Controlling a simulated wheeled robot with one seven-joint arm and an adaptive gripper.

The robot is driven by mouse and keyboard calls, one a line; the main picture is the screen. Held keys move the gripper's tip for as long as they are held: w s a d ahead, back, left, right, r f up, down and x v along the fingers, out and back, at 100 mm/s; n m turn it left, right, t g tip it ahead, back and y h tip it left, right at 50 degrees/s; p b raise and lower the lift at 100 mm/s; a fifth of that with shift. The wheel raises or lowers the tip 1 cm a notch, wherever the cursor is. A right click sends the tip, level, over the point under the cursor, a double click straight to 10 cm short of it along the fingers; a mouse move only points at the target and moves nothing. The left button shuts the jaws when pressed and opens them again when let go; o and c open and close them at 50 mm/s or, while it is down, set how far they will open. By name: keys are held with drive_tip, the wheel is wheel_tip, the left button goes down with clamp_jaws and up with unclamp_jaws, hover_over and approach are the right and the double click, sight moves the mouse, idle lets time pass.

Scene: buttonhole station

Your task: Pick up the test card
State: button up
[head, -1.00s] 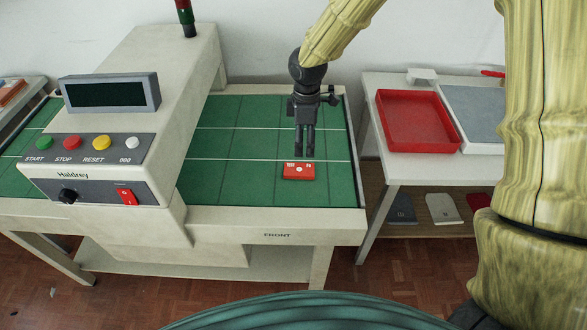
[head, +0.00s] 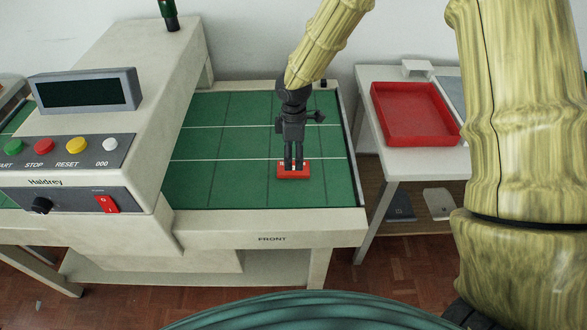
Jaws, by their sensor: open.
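The test card (head: 294,174) is a small red block with white markings on top. It lies flat on the green gridded belt of the station, near the front right. My gripper (head: 293,166) points down at the card with its dark fingers open. The fingertips overlap the card's upper face and hide part of its markings. I cannot tell whether the fingers touch the card or stand just above it.
The Haldrey machine housing (head: 85,185) with buttons and a dark display stands left of the card. A red tray (head: 415,113) sits on the white side table (head: 400,170) to the right. The green belt (head: 230,185) around the card is clear.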

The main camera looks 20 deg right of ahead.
sight(293, 170)
drive_tip(key=shift+s+d+f+p, duration=0.15)
drive_tip(key=shift+f+p, duration=0.15)
drive_tip(key=shift+f, duration=0.65)
drive_tip(key=shift+s+d+f+p, duration=0.1)
drive_tip(key=shift+f+p, duration=0.15)
drive_tip(key=shift+f, duration=1.45)
drive_tip(key=shift+c, duration=0.4)
drive_tip(key=c, duration=1.3)
drive_tip(key=shift+w+r, duration=0.1)
drive_tip(key=shift+r, duration=0.05)
